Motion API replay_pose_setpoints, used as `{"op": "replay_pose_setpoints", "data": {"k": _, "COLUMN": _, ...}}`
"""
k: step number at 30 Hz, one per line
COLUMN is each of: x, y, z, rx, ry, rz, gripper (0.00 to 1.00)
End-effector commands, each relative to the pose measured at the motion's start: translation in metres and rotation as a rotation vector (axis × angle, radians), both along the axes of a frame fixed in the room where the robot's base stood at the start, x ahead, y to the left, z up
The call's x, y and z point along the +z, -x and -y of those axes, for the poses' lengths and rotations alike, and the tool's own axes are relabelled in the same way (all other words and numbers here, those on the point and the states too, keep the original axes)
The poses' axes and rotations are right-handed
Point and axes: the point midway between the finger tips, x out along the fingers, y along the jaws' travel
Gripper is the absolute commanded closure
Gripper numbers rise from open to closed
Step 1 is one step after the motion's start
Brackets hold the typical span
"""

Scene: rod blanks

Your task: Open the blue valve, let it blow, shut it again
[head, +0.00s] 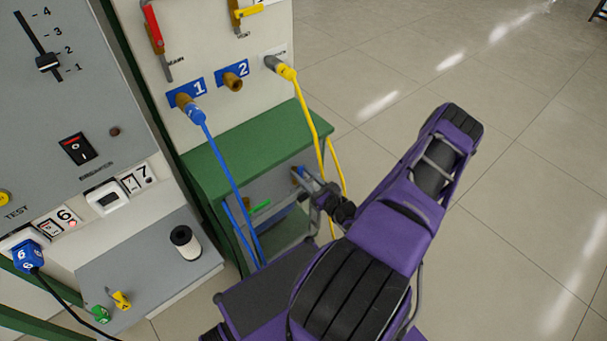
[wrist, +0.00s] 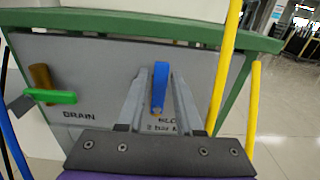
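The blue valve lever (wrist: 160,88) stands out from a grey panel above lettering that starts "BLO", partly covered. In the wrist view it looks upright, between the two fingers of my gripper (wrist: 161,80). The fingers lie on either side of it and seem parted, with a narrow gap to the lever. In the head view my gripper (head: 318,196) reaches to the panel under the green bench; the lever is mostly hidden there. The valve's body and outlet are hidden.
A green drain lever (wrist: 50,97) sits left of the blue one. A yellow hose (wrist: 225,65) hangs close to my right finger. A blue hose (head: 228,165) hangs from port 1. The green bench top (wrist: 130,22) overhangs the panel. The floor at right is clear.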

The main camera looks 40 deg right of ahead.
Motion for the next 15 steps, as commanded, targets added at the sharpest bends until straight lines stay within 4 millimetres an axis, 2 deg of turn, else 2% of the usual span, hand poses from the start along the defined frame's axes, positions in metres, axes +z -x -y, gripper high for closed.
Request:
{"op": "replay_pose_setpoints", "data": {"k": 1, "x": -0.0001, "y": 0.0000, "z": -0.0001, "rx": 0.000, "ry": -0.001, "rz": 0.000, "gripper": 0.54}}
{"op": "replay_pose_setpoints", "data": {"k": 3, "x": -0.0001, "y": 0.0000, "z": -0.0001, "rx": 0.000, "ry": -0.001, "rz": 0.000, "gripper": 0.47}}
{"op": "replay_pose_setpoints", "data": {"k": 11, "x": -0.0001, "y": 0.0005, "z": 0.0001, "rx": -0.001, "ry": -0.001, "rz": 0.000, "gripper": 0.47}}
{"op": "replay_pose_setpoints", "data": {"k": 15, "x": -0.0005, "y": 0.0098, "z": 0.0017, "rx": -0.002, "ry": -0.001, "rz": -0.002, "gripper": 0.47}}
